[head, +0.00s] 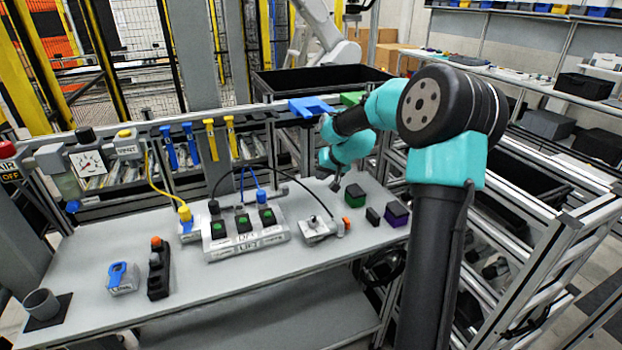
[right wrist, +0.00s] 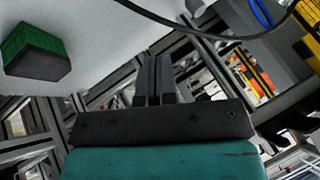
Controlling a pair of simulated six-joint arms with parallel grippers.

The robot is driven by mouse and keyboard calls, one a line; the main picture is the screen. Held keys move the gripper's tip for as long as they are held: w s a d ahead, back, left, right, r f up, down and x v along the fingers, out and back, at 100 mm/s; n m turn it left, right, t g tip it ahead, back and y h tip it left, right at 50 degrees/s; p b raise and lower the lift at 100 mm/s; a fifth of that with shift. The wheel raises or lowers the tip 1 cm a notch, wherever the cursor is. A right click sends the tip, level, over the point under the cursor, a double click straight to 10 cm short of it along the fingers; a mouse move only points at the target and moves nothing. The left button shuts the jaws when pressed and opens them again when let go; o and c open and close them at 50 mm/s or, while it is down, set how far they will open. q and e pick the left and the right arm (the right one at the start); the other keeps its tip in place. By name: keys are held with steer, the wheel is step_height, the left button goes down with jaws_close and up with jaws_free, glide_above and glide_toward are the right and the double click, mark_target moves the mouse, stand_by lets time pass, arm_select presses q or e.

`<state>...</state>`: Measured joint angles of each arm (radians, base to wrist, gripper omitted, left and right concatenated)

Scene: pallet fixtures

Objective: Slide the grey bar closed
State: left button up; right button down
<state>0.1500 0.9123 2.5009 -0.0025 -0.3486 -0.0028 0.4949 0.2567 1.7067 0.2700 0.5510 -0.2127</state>
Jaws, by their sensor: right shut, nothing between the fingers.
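I cannot clearly pick out the grey bar. A small grey fixture (head: 318,232) with a knob on top and an orange end stands on the bench right of the white block marked LIFT (head: 247,244). My right gripper (head: 335,184) is above the back right of the bench, behind that fixture and apart from it, partly hidden by its arm. In the right wrist view the two dark fingers (right wrist: 156,80) are together with nothing between them. My left gripper is not in view.
A green block (head: 355,195), a small black block (head: 373,216) and a purple block (head: 397,214) lie at the bench's right. A black cable (right wrist: 220,36) arcs near my right fingers. A blue-topped block (head: 122,278) and a black switch box (head: 158,270) stand front left.

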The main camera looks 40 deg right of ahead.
steer(key=x, duration=0.9)
steer(key=shift+w+f, duration=0.1)
steer(key=shift+f, duration=0.1)
steer(key=shift+w+a+r, duration=0.15)
steer(key=shift+w+a, duration=0.65)
steer(key=shift+a, duration=0.25)
steer(key=shift+w+a, duration=0.4)
steer(key=shift+a, duration=0.05)
